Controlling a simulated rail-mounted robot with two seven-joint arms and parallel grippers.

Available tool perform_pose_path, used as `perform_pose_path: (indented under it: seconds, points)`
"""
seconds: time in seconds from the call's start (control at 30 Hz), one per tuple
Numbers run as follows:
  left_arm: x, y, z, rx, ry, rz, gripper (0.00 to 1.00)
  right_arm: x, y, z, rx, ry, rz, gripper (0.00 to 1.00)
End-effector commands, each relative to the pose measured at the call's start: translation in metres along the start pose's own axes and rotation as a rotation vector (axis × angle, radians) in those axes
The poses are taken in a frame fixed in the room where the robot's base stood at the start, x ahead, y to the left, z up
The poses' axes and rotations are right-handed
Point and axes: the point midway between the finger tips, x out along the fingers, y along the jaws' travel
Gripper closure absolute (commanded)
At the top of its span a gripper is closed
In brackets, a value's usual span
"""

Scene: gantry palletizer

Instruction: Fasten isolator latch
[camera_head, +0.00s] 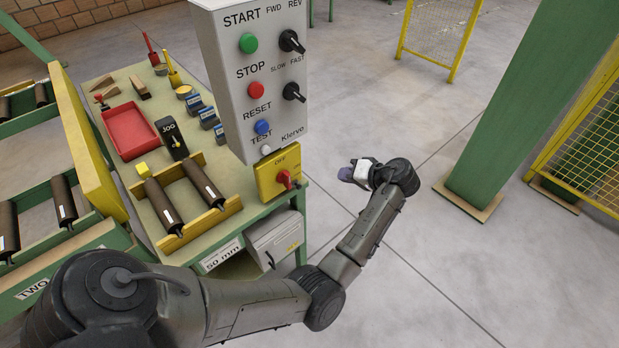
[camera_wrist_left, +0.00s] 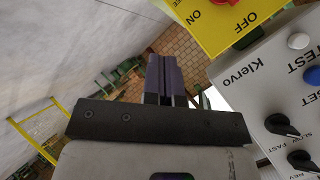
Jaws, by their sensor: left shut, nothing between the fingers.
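The yellow isolator (camera_head: 268,184) is fixed below the grey control box, at the bench corner. Its red knob (camera_head: 285,179) sits on the front, with OFF printed above it. In the left wrist view the isolator (camera_wrist_left: 215,28) is at the top, cut by the edge, with ON and OFF readable and part of the red knob (camera_wrist_left: 228,3). I cannot make out a separate latch on it. My left gripper (camera_head: 350,173) is shut and empty, in the air right of the isolator and apart from it. Its fingers (camera_wrist_left: 165,80) are together in the left wrist view. My right gripper is not in view.
The grey control box (camera_head: 265,115) with buttons and knobs stands above the isolator. A lower grey box (camera_head: 276,240) hangs under the bench top. The bench holds a red tray (camera_head: 130,131) and rollers (camera_head: 163,203). A green column (camera_head: 515,100) stands right; the floor between is clear.

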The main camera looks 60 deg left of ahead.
Motion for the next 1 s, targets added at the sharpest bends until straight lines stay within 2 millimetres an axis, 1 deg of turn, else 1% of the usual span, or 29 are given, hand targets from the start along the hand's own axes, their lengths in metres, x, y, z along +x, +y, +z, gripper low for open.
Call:
perform_pose_path:
  seconds: [0.07,0.17,0.27,0.37,0.7,0.8,1.0]
  points:
    - [0.0,-0.008,0.001,-0.043,-0.006,-0.047,1.0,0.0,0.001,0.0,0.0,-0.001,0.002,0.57]
    - [0.003,-0.009,0.004,-0.083,-0.019,-0.053,1.0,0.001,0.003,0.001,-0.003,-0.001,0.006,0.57]
    - [0.012,-0.009,0.004,-0.095,-0.018,-0.052,1.0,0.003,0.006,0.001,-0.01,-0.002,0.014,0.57]
    - [0.026,-0.009,0.004,-0.097,-0.018,-0.052,1.0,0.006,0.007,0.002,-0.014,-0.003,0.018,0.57]
    - [0.091,-0.012,0.006,-0.094,-0.017,-0.051,1.0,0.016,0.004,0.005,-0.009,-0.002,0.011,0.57]
    - [0.105,-0.012,0.008,-0.094,-0.018,-0.049,1.0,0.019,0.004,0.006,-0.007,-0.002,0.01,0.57]
    - [0.12,-0.012,0.026,-0.094,-0.016,-0.048,1.0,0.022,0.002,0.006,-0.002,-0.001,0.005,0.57]
